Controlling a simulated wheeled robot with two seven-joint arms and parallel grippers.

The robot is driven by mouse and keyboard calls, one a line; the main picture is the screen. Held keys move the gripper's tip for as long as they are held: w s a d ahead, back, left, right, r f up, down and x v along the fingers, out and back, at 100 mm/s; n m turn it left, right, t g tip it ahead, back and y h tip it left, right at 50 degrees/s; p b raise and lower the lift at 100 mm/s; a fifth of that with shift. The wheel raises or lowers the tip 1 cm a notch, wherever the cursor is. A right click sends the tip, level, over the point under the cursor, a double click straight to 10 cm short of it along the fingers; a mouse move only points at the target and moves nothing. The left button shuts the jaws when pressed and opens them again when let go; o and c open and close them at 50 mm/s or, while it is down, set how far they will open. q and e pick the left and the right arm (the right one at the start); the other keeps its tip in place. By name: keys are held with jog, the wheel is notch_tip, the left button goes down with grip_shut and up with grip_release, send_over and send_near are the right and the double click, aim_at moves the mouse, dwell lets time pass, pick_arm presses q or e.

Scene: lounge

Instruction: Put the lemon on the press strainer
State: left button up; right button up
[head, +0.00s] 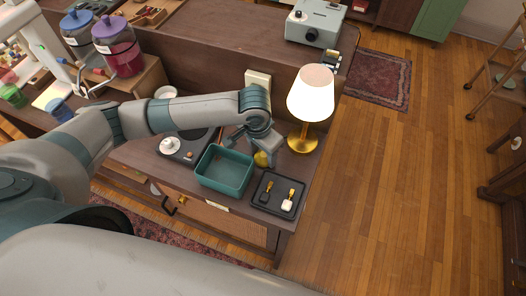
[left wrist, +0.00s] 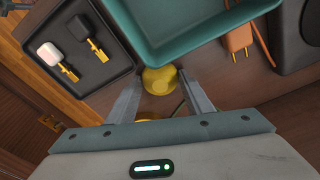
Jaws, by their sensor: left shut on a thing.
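The lemon (head: 261,159) is a small yellow thing beside the right wall of the teal bin on the side cabinet. My left gripper (head: 257,152) is over it, pointing down. In the left wrist view the lemon (left wrist: 158,80) sits between the two fingertips of my left gripper (left wrist: 159,76), which is shut on it. I cannot tell whether it touches the cabinet top. A dark flat device with a white dome (head: 170,145) lies left of the bin; I cannot tell whether this is the press strainer. My right gripper is not in view.
The teal bin (head: 224,187) is close by the lemon. A black tray (head: 264,205) with two small brush-like pieces is at the front right. A lit lamp (head: 310,95) stands close behind my gripper. A brown plug with a cord (left wrist: 238,38) shows in the wrist view.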

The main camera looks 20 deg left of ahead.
aim_at(260, 159)
pick_arm(q)
jog(key=shift+f, duration=0.1)
jog(key=o, duration=1.1)
jog(key=shift+r, duration=0.6)
jog(key=r+b, duration=0.1)
jog(key=r, duration=0.2)
jog(key=s+r, duration=0.1)
jog(key=r, duration=0.3)
jog(key=r+b, duration=0.1)
jog(key=r, duration=0.3)
jog(key=shift+s+a+b, duration=0.15)
jog(key=shift+a+b, duration=0.1)
jog(key=shift+b, duration=0.05)
